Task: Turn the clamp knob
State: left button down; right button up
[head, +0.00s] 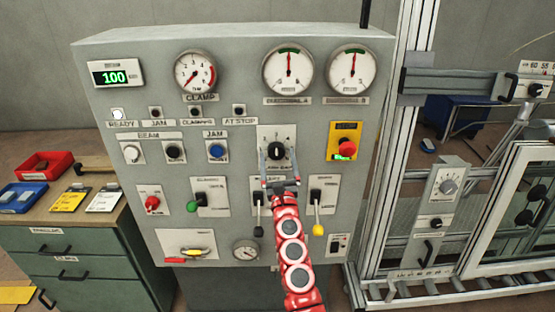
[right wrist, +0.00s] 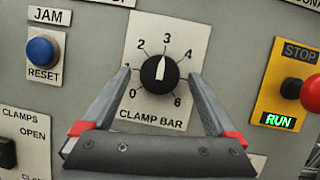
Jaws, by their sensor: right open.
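The clamp knob (right wrist: 160,75) is a round black knob with a white pointer line. It sits on a white plate (right wrist: 155,115) marked "CLAMP BAR" with a scale from 0 to 6. In the head view the knob (head: 276,151) is in the middle of the grey panel. My right gripper (right wrist: 158,78) is open, with one finger on each side of the knob. Its fingertips look apart from the knob; the depth is hard to tell. In the head view my right gripper (head: 276,158) reaches up from below. My left gripper is not seen.
A blue JAM RESET button (right wrist: 42,52) lies left of the knob. A red STOP button (right wrist: 311,95) on a yellow plate lies right. Levers with green (head: 191,206) and yellow (head: 318,229) ends stand below. A metal frame (head: 393,150) rises at right.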

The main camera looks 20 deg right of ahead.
jog(key=shift+w, duration=0.1)
jog(key=shift+c, duration=0.3)
jog(key=c, duration=1.3)
jog(key=shift+d+r+n, duration=0.1)
jog(key=shift+n, duration=0.2)
